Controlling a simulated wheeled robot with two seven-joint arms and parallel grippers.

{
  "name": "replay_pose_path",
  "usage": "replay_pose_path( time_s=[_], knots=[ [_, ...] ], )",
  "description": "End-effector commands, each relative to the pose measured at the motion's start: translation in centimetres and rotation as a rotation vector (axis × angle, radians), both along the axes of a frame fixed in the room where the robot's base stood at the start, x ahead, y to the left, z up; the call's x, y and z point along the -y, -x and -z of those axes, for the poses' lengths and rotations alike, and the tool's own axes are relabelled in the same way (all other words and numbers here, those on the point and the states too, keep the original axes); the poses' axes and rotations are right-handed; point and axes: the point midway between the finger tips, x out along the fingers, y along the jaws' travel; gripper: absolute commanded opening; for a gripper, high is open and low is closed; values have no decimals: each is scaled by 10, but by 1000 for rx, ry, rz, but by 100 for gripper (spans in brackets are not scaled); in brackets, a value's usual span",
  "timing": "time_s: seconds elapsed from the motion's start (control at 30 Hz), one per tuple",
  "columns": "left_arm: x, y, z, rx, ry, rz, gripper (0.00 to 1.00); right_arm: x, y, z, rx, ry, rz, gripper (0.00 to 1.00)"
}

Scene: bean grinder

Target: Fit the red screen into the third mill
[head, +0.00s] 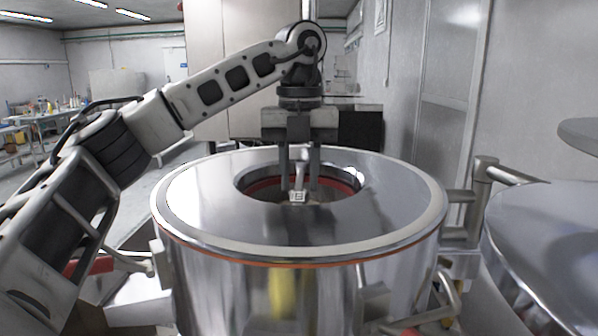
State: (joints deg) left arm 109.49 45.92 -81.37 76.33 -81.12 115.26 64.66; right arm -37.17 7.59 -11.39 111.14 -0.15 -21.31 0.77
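A large steel mill drum (400,205) stands in the middle of the head view, with a round opening in its flat top. A red ring (347,187), which looks like the red screen, shows inside the opening below the rim. Its near side is hidden by the top plate. My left gripper (299,190) points straight down, with its fingertips inside the opening. The fingers are apart, with a light metal piece (298,196) showing between them. I see gaps beside this piece and no clear grip on it. My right gripper is out of view.
A steel lid (545,235) is swung out at the right, near a hinge post (484,190). Another round steel plate (585,135) shows at the right edge. A wall stands close behind on the right. Cluttered workbenches (45,115) stand far back left.

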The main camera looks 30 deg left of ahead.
Motion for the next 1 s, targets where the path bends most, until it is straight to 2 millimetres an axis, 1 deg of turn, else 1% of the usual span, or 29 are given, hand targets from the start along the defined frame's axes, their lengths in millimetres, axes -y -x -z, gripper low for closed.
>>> replay_pose_path(
  time_s=[0.27,0.37,0.43,0.57,0.8,0.9,1.0],
  knots=[
    [-1,-1,-1,4,-1,-4,33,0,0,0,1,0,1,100],
    [-1,-1,-5,6,-2,-5,33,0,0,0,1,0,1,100],
    [-1,-1,-11,7,-2,-5,33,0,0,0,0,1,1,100],
    [-1,-1,-31,12,-4,-8,33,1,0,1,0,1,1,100],
    [-1,-1,-83,12,-5,-9,33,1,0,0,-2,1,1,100],
    [-1,-1,-99,11,-5,-10,33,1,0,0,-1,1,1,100],
    [-1,-1,-108,5,-5,-7,33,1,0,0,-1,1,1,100]
  ],
)
